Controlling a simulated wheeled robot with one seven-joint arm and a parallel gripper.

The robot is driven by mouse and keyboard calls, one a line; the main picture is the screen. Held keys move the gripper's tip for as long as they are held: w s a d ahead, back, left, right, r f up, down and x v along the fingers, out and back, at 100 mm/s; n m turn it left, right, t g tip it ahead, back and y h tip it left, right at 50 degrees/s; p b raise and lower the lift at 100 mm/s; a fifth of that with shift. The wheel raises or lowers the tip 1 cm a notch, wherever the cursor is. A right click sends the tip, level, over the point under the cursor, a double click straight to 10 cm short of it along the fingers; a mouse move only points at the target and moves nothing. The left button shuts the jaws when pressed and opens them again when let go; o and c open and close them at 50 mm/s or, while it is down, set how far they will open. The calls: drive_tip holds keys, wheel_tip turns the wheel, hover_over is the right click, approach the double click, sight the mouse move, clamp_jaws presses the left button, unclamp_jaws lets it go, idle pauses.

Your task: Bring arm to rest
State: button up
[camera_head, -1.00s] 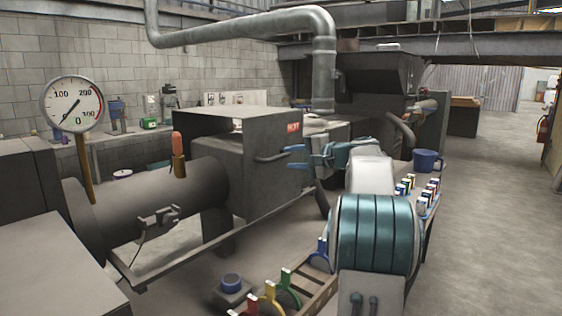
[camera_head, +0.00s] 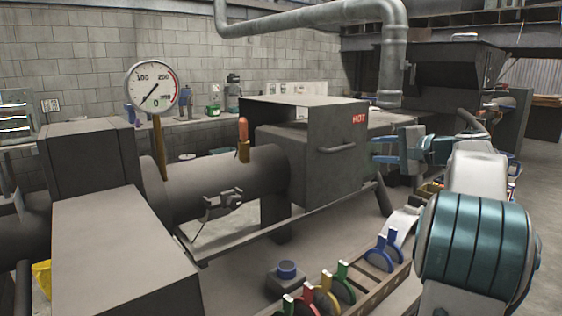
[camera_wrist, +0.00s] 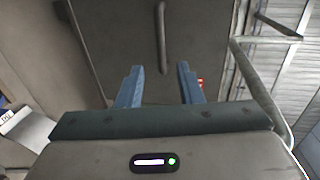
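My gripper (camera_head: 384,147) is held out in front of the dark box-shaped housing with the red HOT label (camera_head: 359,120), to its right in the head view. The wrist view shows my two blue fingers (camera_wrist: 160,85) apart with nothing between them. Beyond them is the flat face of the housing (camera_wrist: 122,30) with its bar handle (camera_wrist: 161,38). In the head view the handle (camera_head: 336,150) stands clear of my fingertips. My arm (camera_head: 475,235) is bent at the lower right.
A pressure gauge (camera_head: 152,86) stands on the pipe (camera_head: 220,185) at left. A rack (camera_head: 385,280) with several coloured rings runs along the front. A small block with a blue ring (camera_head: 287,272) sits on the surface. Open floor (camera_head: 545,210) lies at right.

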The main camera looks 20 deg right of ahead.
drive_tip(key=s+a+f+n+g+p, duration=0.1)
drive_tip(key=s+a+f+g, duration=0.15)
drive_tip(key=a, duration=0.45)
drive_tip(key=s+a+f+n+g+p, duration=0.2)
drive_tip(key=a+f, duration=0.1)
drive_tip(key=a, duration=0.5)
drive_tip(key=s+a+f+n+g+p, duration=0.1)
drive_tip(key=s+a+f+g, duration=0.15)
drive_tip(key=a, duration=0.45)
drive_tip(key=s+a+f+n+g+h+p, duration=0.1)
drive_tip(key=s+a+f+n+h, duration=0.1)
drive_tip(key=s, duration=0.5)
drive_tip(key=s+a+f+n+g+h+p, duration=0.1)
drive_tip(key=s+a+f+n+g+h, duration=0.1)
drive_tip(key=s+a+f+n, duration=0.2)
drive_tip(key=s+a+f+n+g+h+p, duration=0.1)
drive_tip(key=s+f, duration=0.4)
drive_tip(key=s, duration=0.5)
drive_tip(key=shift+a+f+n+g+h+p, duration=0.3)
drive_tip(key=shift+a+f+n+h+p, duration=0.15)
drive_tip(key=shift+a+n, duration=0.8)
